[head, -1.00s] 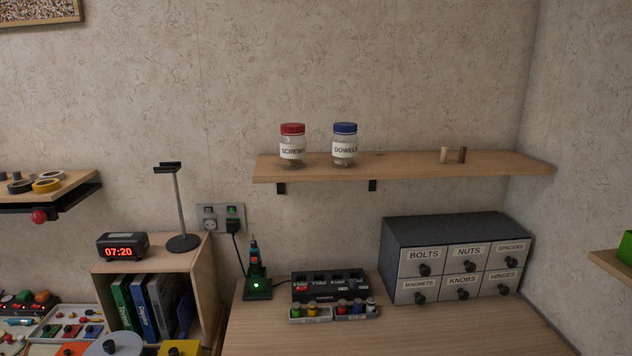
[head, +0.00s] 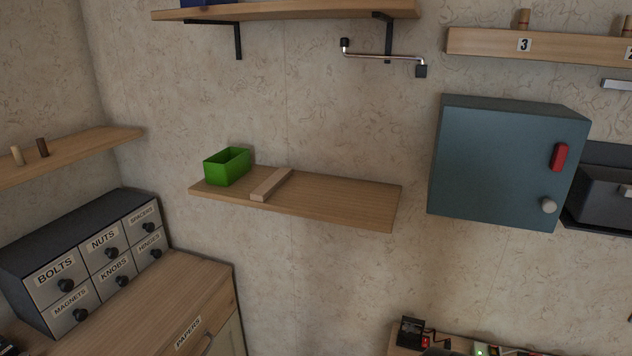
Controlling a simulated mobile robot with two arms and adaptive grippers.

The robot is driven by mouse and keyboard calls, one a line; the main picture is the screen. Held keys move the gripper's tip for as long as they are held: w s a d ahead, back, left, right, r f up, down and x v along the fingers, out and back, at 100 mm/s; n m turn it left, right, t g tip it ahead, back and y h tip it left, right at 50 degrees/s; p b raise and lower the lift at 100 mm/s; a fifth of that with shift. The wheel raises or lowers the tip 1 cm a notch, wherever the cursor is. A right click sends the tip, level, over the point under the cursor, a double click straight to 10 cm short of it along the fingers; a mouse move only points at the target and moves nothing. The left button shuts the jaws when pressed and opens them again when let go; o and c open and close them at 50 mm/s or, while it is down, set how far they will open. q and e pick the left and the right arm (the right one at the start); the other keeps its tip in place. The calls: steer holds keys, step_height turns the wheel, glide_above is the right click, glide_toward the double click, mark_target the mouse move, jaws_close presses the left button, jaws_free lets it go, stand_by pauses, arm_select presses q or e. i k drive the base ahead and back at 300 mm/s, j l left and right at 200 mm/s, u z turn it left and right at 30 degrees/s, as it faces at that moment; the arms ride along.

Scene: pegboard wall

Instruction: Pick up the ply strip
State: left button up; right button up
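A light wooden strip, which looks like the ply strip (head: 271,185), lies flat on a wooden wall shelf (head: 340,202). It runs from the front edge back toward the wall, just right of a green open box (head: 228,166). Neither of my grippers shows in the head view.
A blue-grey wall cabinet (head: 497,165) with a red handle is right of the shelf. A higher shelf (head: 300,12) and a metal crank (head: 384,55) are above. Labelled drawers (head: 92,260) stand at lower left. The shelf's right half is bare.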

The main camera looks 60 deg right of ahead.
mark_target(262, 192)
steer(key=k+j+z, duration=0.1)
steer(key=z, duration=1.4)
steer(key=l+u, duration=0.2)
steer(key=u, duration=0.15)
steer(key=k+l+u, duration=0.1)
steer(key=u, duration=0.3)
